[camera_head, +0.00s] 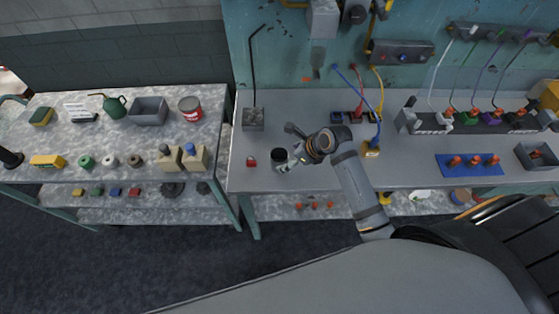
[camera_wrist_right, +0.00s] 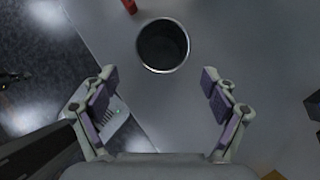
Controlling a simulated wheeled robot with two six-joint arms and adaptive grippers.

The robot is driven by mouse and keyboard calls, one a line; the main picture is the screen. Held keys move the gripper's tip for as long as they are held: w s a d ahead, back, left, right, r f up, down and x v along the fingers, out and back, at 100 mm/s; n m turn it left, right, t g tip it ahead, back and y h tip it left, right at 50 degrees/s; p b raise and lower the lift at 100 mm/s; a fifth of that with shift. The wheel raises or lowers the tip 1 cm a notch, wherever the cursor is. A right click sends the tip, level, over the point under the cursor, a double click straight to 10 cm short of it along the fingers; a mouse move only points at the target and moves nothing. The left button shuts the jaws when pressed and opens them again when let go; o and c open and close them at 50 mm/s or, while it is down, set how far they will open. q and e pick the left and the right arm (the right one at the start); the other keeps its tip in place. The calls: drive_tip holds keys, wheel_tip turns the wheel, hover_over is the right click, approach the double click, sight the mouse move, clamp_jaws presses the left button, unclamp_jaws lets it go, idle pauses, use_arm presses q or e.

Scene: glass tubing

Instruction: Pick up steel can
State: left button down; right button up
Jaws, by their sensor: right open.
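The steel can (camera_head: 278,153) is a dark, open-topped cup standing upright near the front left of the right-hand grey table. In the right wrist view the can (camera_wrist_right: 163,45) shows its round rim and dark inside, just beyond the fingertips. My right gripper (camera_wrist_right: 157,88) is open and empty, its two fingers spread wider than the can. The can lies ahead of the gap, not between the fingers. In the head view the right gripper (camera_head: 287,163) is just right of the can; its fingers are small there. My left gripper is not in view.
A small red padlock (camera_head: 251,161) lies left of the can. A grey block with a bent black rod (camera_head: 253,118) stands behind. The table's front edge is close.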

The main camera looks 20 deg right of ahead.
sight(279, 159)
drive_tip(key=shift+w+r+p+x, duration=0.1)
drive_tip(key=shift+p+x, duration=0.1)
drive_tip(key=shift+x, duration=1)
drive_tip(key=shift+w+r+p+x, duration=0.1)
drive_tip(key=shift+w+p+x, duration=0.1)
drive_tip(key=shift+x, duration=0.95)
drive_tip(key=shift+w+p+x, duration=0.1)
drive_tip(key=shift+p+x, duration=0.1)
drive_tip(key=shift+x, duration=1)
drive_tip(key=shift+s+r, duration=0.1)
drive_tip(key=shift+s, duration=0.1)
drive_tip(key=c, duration=1.3)
